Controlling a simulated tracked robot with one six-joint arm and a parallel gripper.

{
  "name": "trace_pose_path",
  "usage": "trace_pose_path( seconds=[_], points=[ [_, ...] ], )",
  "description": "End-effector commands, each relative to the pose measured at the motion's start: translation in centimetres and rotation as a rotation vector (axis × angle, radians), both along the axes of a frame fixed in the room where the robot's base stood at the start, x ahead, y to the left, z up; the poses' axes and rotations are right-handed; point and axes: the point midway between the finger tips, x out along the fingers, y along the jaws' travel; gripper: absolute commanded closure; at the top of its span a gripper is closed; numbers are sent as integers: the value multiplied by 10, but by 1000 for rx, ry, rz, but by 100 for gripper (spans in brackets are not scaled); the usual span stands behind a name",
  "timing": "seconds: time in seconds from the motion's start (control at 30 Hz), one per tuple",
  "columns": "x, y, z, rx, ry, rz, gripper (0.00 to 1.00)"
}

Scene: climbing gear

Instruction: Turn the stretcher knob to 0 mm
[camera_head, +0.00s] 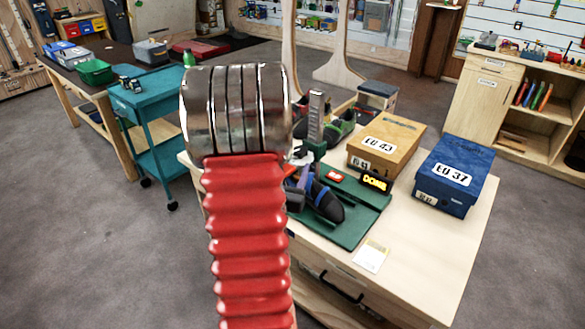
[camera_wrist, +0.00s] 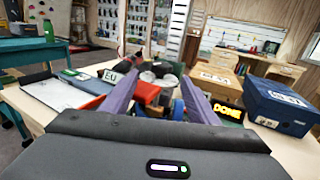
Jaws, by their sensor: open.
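A dark climbing shoe with blue parts (camera_head: 326,205) lies on a green base plate (camera_head: 352,232) on the wooden bench. A grey upright post (camera_head: 317,112) stands behind it, apparently part of the stretcher. I cannot pick out the stretcher knob or its scale with certainty; my arm hides part of this area in the head view. My gripper (camera_wrist: 160,82) is open, its two purple fingers apart. Grey rounded parts (camera_wrist: 151,78) and a red part (camera_wrist: 147,93) show beyond and between the fingers. I see no thing gripped and cannot tell any contact.
A black DONE sign (camera_head: 375,183) and a red block (camera_head: 334,176) are on the plate. A tan EU 43 box (camera_head: 400,135) and a blue EU 37 box (camera_head: 462,172) stand at the right. A pale card (camera_head: 371,256) lies in front. A teal cart (camera_head: 150,103) stands left.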

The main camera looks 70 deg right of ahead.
Motion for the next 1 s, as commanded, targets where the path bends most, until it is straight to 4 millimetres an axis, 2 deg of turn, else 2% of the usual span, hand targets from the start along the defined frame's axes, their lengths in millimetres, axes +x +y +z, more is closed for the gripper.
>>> trace_pose_path(
  seconds=[0.27, 0.37, 0.53, 0.8, 1.0],
  points=[
    [1, 1, 4, -3, -8, -8, 46],
    [1, 3, 10, -8, -26, -27, 46],
    [3, 12, 33, -24, -98, -93, 46],
    [5, 49, 70, -17, -318, -250, 46],
    [10, 86, 83, 30, -515, -353, 46]
  ],
)
